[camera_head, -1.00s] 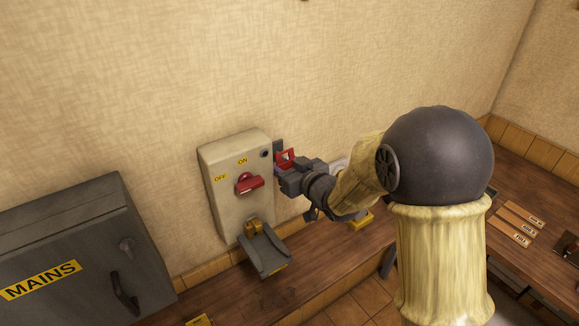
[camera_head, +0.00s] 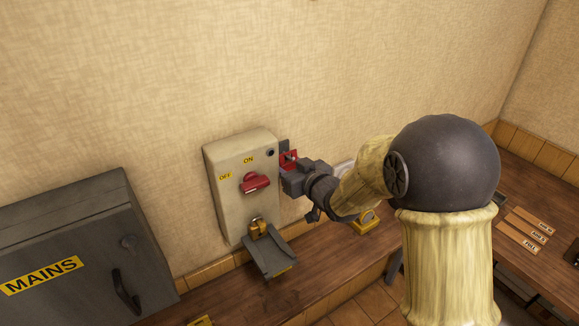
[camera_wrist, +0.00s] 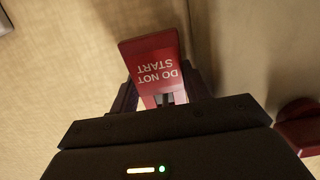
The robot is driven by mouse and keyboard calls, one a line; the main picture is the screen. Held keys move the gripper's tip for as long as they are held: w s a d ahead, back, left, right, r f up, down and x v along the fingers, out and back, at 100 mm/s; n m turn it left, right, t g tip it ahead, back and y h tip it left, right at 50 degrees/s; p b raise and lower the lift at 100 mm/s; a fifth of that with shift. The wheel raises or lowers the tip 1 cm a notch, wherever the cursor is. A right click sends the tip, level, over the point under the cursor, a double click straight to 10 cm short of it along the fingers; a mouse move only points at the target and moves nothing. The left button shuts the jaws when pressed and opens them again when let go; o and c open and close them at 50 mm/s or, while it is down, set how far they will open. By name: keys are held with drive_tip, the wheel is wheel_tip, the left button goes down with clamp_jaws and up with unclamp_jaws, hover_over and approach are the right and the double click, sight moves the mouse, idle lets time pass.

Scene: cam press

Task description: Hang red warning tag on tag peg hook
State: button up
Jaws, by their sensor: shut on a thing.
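The red warning tag (camera_wrist: 153,62) is between my gripper's fingers in the wrist view, its "DO NOT START" lettering upside down there. In the head view the tag (camera_head: 288,158) shows as a small red patch at the right side of the switch box. My gripper (camera_head: 296,170) is shut on the tag, close beside the box and near the wall.
The beige switch box (camera_head: 226,200) carries a red rotary handle (camera_head: 255,183), which also shows in the wrist view (camera_wrist: 300,125). A grey tray-like part with a brass piece (camera_head: 258,228) hangs below. The grey MAINS cabinet (camera_head: 70,250) is at left. A wooden bench (camera_head: 240,300) runs beneath.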

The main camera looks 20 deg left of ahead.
drive_tip(key=o, duration=0.8)
drive_tip(key=shift+o, duration=1.1)
drive_tip(key=shift+w+d, duration=0.1)
drive_tip(key=shift+s, duration=0.25)
drive_tip(key=shift+s+d+b, duration=0.2)
drive_tip(key=shift+d+b, duration=0.1)
drive_tip(key=b+v, duration=0.3)
drive_tip(key=v, duration=1.3)
drive_tip(key=shift+d, duration=0.35)
